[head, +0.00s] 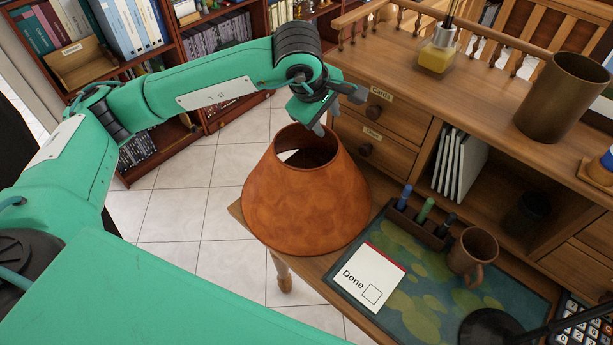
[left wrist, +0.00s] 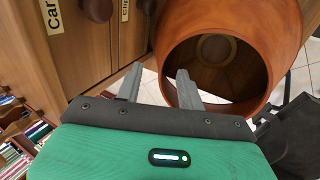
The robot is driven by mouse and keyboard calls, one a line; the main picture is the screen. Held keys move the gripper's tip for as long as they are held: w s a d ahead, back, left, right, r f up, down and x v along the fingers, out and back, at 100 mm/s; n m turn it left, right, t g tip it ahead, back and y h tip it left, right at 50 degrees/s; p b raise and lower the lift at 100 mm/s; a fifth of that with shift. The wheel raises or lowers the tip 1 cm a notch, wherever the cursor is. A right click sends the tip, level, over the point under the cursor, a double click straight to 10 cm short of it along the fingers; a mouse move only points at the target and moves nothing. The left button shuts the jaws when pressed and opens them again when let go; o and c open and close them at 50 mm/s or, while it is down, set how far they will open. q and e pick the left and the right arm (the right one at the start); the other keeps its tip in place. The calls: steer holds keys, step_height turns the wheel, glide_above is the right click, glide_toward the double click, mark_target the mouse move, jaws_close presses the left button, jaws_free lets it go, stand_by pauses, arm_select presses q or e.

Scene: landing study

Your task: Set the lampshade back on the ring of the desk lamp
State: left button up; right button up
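The lampshade (head: 305,205) is an orange-brown cone standing on the desk's left corner, narrow opening up. It also shows large in the left wrist view (left wrist: 275,28); a pale circle is visible through its opening. My left gripper (head: 337,110) is open at the shade's top rim. In the left wrist view my left gripper (left wrist: 158,78) has one finger over the opening and the other outside; contact with the rim is unclear. A dark round piece with a thin rod (head: 490,328) at the lower right may be part of the desk lamp. No lamp ring is identifiable. My right gripper is out of view.
A card marked "Done" (head: 366,279), a pen holder (head: 418,226) and a brown mug (head: 473,255) are right of the shade on a green mat (head: 425,318). Drawers (head: 378,128) stand close behind the gripper. Tiled floor (head: 195,215) lies left of the desk.

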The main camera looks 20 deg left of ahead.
mark_target(326, 128)
arm_select(q)
steer(key=shift+a+p+x, duration=0.2)
steer(key=shift+p+x, duration=0.1)
steer(key=shift+x, duration=1.1)
steer(key=shift+a+p+x, duration=0.2)
steer(key=shift+p+x, duration=0.1)
steer(key=shift+x, duration=1.15)
steer(key=shift+s, duration=0.2)
jaws_close()
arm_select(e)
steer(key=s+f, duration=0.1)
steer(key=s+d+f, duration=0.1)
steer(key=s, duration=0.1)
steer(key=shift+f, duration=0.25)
